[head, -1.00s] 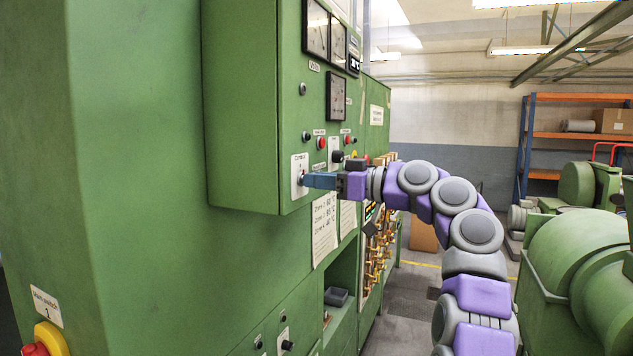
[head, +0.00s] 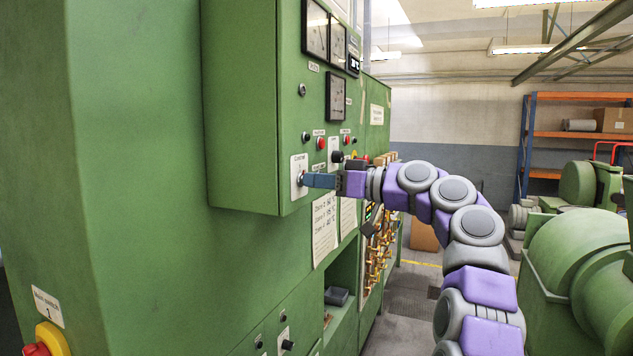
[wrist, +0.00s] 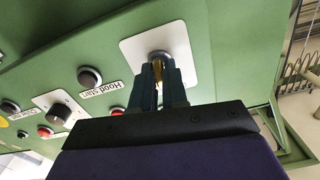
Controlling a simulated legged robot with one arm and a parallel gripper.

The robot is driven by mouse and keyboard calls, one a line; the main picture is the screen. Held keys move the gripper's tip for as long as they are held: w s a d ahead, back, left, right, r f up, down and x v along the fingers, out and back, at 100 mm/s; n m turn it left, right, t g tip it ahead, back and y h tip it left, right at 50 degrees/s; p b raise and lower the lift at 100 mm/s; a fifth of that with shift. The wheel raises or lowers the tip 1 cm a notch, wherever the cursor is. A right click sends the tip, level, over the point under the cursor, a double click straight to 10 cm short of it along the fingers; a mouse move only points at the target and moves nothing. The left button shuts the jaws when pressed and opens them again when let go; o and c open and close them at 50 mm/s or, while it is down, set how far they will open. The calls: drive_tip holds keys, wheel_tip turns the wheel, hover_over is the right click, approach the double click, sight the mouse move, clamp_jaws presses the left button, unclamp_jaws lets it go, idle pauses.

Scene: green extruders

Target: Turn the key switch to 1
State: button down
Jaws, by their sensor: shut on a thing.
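The key switch (wrist: 160,56) sits on a white square plate on the green control panel, with a brass-coloured key in it. In the head view its white plate (head: 296,164) is at the lower left of the panel front. My gripper (head: 306,180) reaches in from the right, its blue fingers at the plate. In the wrist view my gripper (wrist: 159,72) is shut on the key, a finger on either side. The fingers hide most of the key, and I cannot read the switch's position marks.
The panel holds a black rotary knob (head: 337,157), a red button (head: 321,143) and gauges (head: 336,97) close to my gripper. A yellow-and-red main switch (head: 48,340) is at lower left.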

drive_tip(key=shift+m+p, duration=0.9)
drive_tip(key=shift+m, duration=1.1)
drive_tip(key=shift+m+p, duration=0.75)
drive_tip(key=shift+m, duration=0.35)
drive_tip(key=shift+w+d+f+m+p, duration=0.1)
drive_tip(key=shift+f+m+p, duration=0.05)
drive_tip(key=shift+m+p, duration=1.9)
idle(0.5)
drive_tip(key=c, duration=1.3)
unclamp_jaws()
drive_tip(key=shift+w, duration=0.15)
drive_tip(key=shift+o, duration=0.3)
drive_tip(key=shift+d, duration=0.1)
drive_tip(key=shift+s+d, duration=0.1)
drive_tip(key=shift+s, duration=0.15)
drive_tip(key=b+v, duration=0.3)
drive_tip(key=v, duration=1.4)
drive_tip(key=shift+w+d, duration=0.15)
drive_tip(key=shift+d, duration=0.05)
